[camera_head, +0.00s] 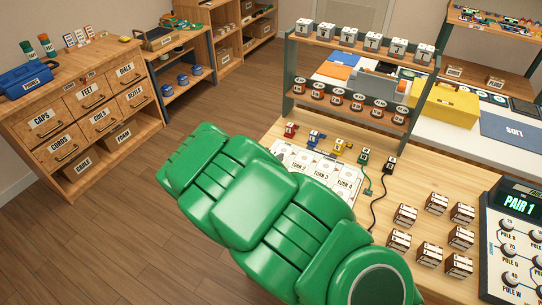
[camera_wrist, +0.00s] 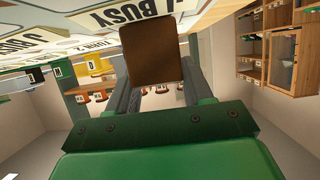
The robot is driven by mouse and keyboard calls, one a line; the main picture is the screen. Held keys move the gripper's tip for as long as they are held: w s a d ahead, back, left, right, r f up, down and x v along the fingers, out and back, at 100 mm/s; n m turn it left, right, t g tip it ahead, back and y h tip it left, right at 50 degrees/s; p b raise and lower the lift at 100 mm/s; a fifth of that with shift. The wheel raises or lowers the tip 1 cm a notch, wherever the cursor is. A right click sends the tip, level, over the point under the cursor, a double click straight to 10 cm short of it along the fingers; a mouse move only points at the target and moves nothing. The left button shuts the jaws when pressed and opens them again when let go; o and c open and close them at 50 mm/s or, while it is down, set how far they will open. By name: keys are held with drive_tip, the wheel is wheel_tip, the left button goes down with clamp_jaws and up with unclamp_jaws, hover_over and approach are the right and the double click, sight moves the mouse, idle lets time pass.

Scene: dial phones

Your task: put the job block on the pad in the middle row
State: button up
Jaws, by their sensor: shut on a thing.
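My gripper (camera_wrist: 155,72) shows in the wrist view with a grey finger on each side of a plain brown block (camera_wrist: 154,48). The fingers are shut on the block, and its marked faces are turned away. In the head view my green arm hides the gripper and the held block. A white board (camera_head: 318,173) with cards marked TURN lies on the bench, partly covered by my arm. In the wrist view a BUSY card (camera_wrist: 125,14) shows close to the block; I cannot tell whether they touch. Several brown-and-white blocks (camera_head: 436,203) stand on the bench at right.
A console reading PAIR 1 (camera_head: 519,203) stands at the right edge. Small coloured plugs (camera_head: 314,137) and a black cable (camera_head: 378,207) lie behind and beside the board. A two-tier rack (camera_head: 346,97) stands at the bench's back. Bare wood (camera_head: 400,180) lies between.

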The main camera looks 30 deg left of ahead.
drive_tip(key=shift+f, duration=0.15)
drive_tip(key=o, duration=1.1)
drive_tip(key=shift+c, duration=0.2)
drive_tip(key=shift+r, duration=0.2)
drive_tip(key=v, duration=1.2)
